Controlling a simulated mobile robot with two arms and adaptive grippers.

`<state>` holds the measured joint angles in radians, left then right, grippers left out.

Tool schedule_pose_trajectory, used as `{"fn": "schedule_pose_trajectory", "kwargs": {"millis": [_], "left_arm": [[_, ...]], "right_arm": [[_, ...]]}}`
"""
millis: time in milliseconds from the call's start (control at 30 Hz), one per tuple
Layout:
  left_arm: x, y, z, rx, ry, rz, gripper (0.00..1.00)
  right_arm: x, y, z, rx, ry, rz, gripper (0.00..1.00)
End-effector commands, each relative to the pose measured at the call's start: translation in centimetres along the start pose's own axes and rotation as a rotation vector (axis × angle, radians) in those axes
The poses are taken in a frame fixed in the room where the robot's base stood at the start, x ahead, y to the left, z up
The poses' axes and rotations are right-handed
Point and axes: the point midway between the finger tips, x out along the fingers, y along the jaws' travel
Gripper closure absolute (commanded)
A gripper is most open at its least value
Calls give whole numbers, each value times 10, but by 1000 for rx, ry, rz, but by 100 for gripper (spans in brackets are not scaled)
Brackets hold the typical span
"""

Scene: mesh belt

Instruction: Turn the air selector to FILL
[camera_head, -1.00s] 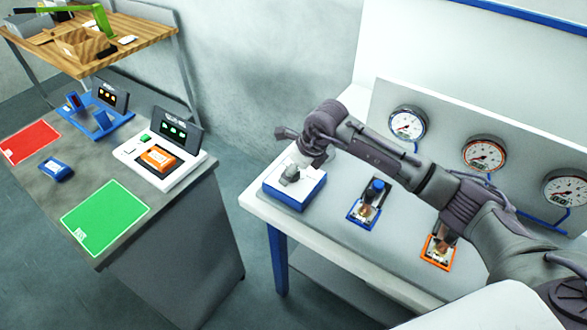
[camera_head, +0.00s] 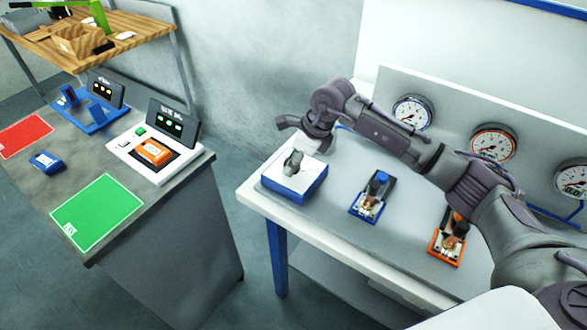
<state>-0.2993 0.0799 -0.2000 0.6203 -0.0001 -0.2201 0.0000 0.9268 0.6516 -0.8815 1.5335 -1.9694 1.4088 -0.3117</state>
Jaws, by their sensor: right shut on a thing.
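The air selector appears to be the blue box with a white top (camera_head: 306,188) at the table's left end. A grey knob (camera_head: 293,162) stands on its top. Its markings are too small to read. My right gripper (camera_head: 306,142) is at the knob, just above and behind it in the picture. It is shut on the knob, though its fingertips and the contact are hard to make out. My left gripper is not in view.
A blue-framed valve (camera_head: 370,208) and an orange-framed one (camera_head: 446,247) stand to the right. Gauges (camera_head: 411,112) line the back panel. A counter at left holds a green mat (camera_head: 97,213) and a white device (camera_head: 190,168). A floor gap separates counter and table.

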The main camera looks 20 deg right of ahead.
Motion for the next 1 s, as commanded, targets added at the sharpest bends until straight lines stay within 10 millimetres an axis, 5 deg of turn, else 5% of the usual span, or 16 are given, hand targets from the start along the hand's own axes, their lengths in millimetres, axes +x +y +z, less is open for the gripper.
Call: {"fn": "schedule_pose_trajectory", "kwargs": {"millis": [33,400,1000], "left_arm": [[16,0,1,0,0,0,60],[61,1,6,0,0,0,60],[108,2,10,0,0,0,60]], "right_arm": [[5,-3,-2,-41,-3,11,92],[4,-4,0,-366,-3,148,92],[2,-5,3,-884,-2,363,92]]}}
